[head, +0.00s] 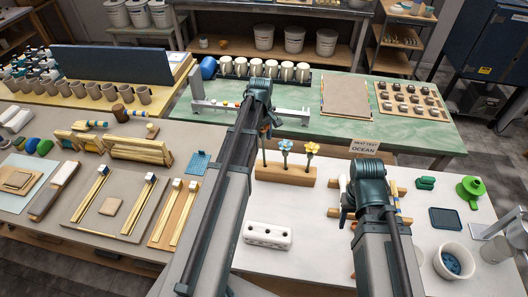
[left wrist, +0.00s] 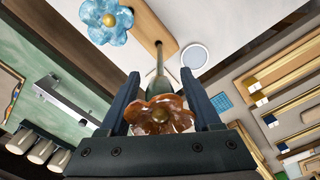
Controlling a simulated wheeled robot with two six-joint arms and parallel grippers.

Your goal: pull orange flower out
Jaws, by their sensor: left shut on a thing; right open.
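A blue flower (head: 285,146) and a yellow flower (head: 311,149) stand upright in the same block. My right gripper (head: 368,190) is open, low over the right side; its fingers are mostly hidden.
A white block with holes (head: 267,236) lies in front of the wooden block. A sign (head: 364,147) stands behind my right gripper. White table between the two blocks is clear.

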